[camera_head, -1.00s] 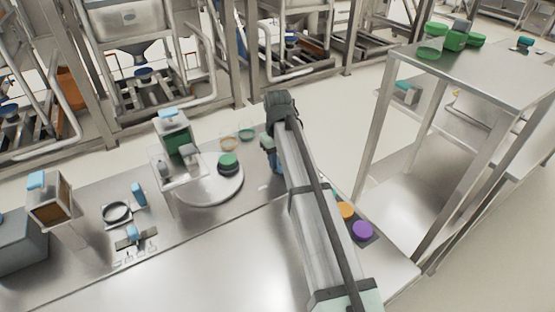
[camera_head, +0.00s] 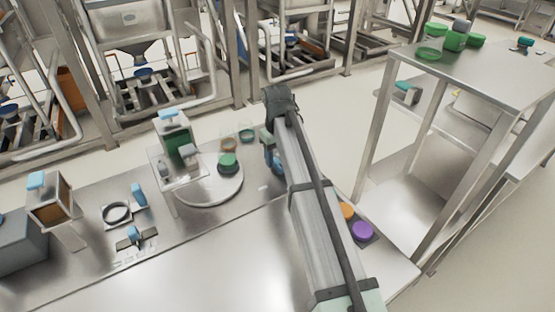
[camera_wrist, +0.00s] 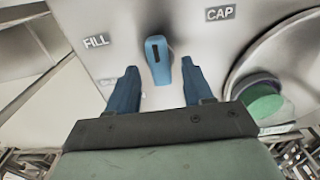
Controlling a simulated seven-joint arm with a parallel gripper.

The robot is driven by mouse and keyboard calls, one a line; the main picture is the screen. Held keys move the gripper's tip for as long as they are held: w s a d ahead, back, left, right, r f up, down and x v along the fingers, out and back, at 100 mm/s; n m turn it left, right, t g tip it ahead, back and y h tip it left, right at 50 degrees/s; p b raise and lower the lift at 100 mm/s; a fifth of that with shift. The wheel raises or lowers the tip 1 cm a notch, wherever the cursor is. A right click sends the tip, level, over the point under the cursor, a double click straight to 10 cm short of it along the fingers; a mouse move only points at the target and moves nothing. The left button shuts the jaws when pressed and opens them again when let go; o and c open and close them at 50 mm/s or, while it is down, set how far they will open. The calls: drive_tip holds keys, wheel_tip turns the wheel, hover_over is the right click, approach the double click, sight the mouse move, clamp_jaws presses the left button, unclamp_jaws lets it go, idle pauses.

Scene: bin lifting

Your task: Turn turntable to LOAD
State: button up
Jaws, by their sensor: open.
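The round grey turntable (camera_head: 222,186) lies on the steel bench and carries a dark jar with a green lid (camera_head: 228,160). Its edge shows at the right of the wrist view (camera_wrist: 247,70). A blue lever (camera_wrist: 158,62) with a black mark stands on a plate labelled FILL (camera_wrist: 96,42) and CAP (camera_wrist: 220,14). A fainter label beside the left finger is unreadable; I see no readable LOAD label. My gripper (camera_wrist: 160,72) is open, its blue fingers on either side of the lever with gaps at both sides. In the head view my arm hides most of the gripper.
A stand with a green panel (camera_head: 176,140) rises beside the turntable. Orange (camera_head: 347,210) and purple (camera_head: 362,231) round pieces lie right of my arm. The front bench top is clear.

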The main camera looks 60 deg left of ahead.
sight(278, 162)
wheel_tip(278, 162, up, 12)
drive_tip(key=shift+r, duration=0.15)
idle(0.3)
idle(0.4)
